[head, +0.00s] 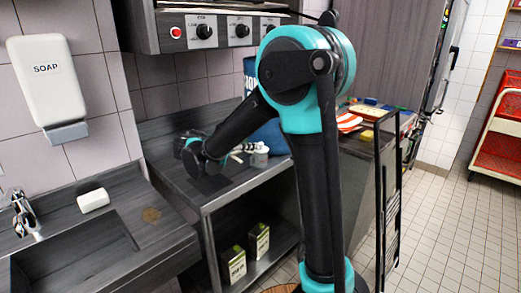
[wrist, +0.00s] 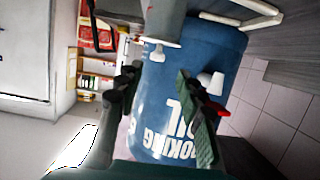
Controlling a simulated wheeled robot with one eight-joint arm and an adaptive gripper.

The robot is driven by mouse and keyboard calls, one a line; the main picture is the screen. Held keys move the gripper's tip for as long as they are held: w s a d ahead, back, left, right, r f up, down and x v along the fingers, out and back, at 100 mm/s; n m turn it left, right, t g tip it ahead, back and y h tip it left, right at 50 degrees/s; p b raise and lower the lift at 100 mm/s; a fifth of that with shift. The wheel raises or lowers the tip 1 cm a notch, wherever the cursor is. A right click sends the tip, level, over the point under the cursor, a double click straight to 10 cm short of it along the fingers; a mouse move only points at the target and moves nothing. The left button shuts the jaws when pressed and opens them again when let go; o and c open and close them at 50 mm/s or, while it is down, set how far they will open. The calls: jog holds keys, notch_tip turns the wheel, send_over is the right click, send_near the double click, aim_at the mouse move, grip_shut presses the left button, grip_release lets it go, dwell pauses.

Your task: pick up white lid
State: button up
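My gripper (wrist: 161,105) is open in the wrist view, its dark finger on the left and green-padded finger on the right, with nothing clearly held between them. A large blue cooking oil container (wrist: 160,90) lies behind the fingers. A small white cap-like piece (wrist: 211,82), possibly the white lid, shows against the blue just beyond the right finger. In the head view my gripper (head: 232,153) is low over the dark counter, pointing right. A small pale piece (head: 259,156) is close to its tips; I cannot tell whether they touch.
The dark counter (head: 222,188) has a shelf below with green-and-white boxes (head: 259,241). A sink (head: 70,262) and white soap bar (head: 93,200) are at left. A control panel (head: 225,32) overhangs the counter. A red rack (head: 500,140) stands far right; the tiled floor between is clear.

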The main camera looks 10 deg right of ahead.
aim_at(257, 150)
jog(key=x, duration=0.6)
jog(key=shift+x, duration=2.7)
jog(key=shift+s+d, duration=0.15)
jog(key=shift+s, duration=0.05)
jog(key=c, duration=0.8)
